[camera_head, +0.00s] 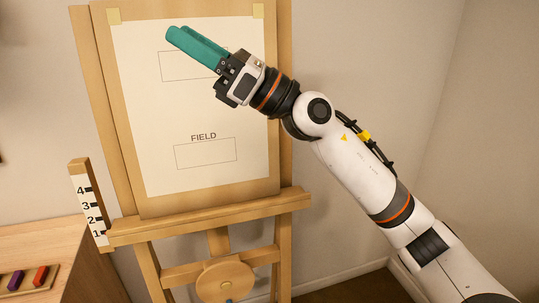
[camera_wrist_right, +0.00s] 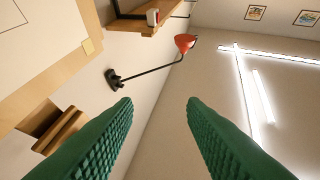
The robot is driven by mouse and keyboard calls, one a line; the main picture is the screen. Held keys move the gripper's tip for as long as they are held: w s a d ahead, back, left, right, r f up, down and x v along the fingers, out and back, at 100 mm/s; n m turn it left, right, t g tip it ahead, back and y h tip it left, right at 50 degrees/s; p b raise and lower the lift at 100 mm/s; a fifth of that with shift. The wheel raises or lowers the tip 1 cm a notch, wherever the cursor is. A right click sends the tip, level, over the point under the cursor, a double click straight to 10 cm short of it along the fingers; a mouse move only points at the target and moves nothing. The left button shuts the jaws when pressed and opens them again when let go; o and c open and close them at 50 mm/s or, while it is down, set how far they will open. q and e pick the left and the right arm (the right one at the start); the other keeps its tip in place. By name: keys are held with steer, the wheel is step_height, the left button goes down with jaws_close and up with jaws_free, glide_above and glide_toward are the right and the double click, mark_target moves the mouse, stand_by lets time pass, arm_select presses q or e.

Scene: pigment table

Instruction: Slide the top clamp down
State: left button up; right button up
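My right gripper (camera_head: 180,38) has green fingers and reaches up and left in front of the upper part of the paper (camera_head: 165,125) on the easel board (camera_head: 265,150). In the right wrist view its fingers (camera_wrist_right: 160,102) stand wide apart with nothing between them. A wooden block (camera_wrist_right: 62,130) by the board's edge, at the lower left of that view, may be the top clamp; the left finger partly hides what is near it. The top clamp does not show in the head view, which cuts off the easel's top. My left gripper is in neither view.
A red lamp (camera_wrist_right: 184,41) on a black arm is fixed to the wall, near a wooden shelf (camera_wrist_right: 135,25). The easel's lower ledge (camera_head: 210,218) crosses below the board. A numbered scale post (camera_head: 86,200) and a side table (camera_head: 40,250) with pigment sticks stand at left.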

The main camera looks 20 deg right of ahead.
steer(key=w+d+f+m+t+h, duration=0.1)
steer(key=d+f+m+t+h, duration=0.3)
steer(key=m, duration=0.7)
steer(key=w+d+f+m+t+h, duration=0.2)
steer(key=f+m+t+h, duration=0.4)
steer(key=f+m+h, duration=0.3)
steer(key=w+d+f+m+t+h, duration=0.1)
steer(key=d+f+m+t+h, duration=0.4)
steer(key=m, duration=0.8)
step_height(320, 180, down, 4)
steer(key=shift+w+d+r+m+h, duration=0.15)
steer(key=shift+w+d+m+h, duration=0.2)
steer(key=shift+h, duration=0.65)
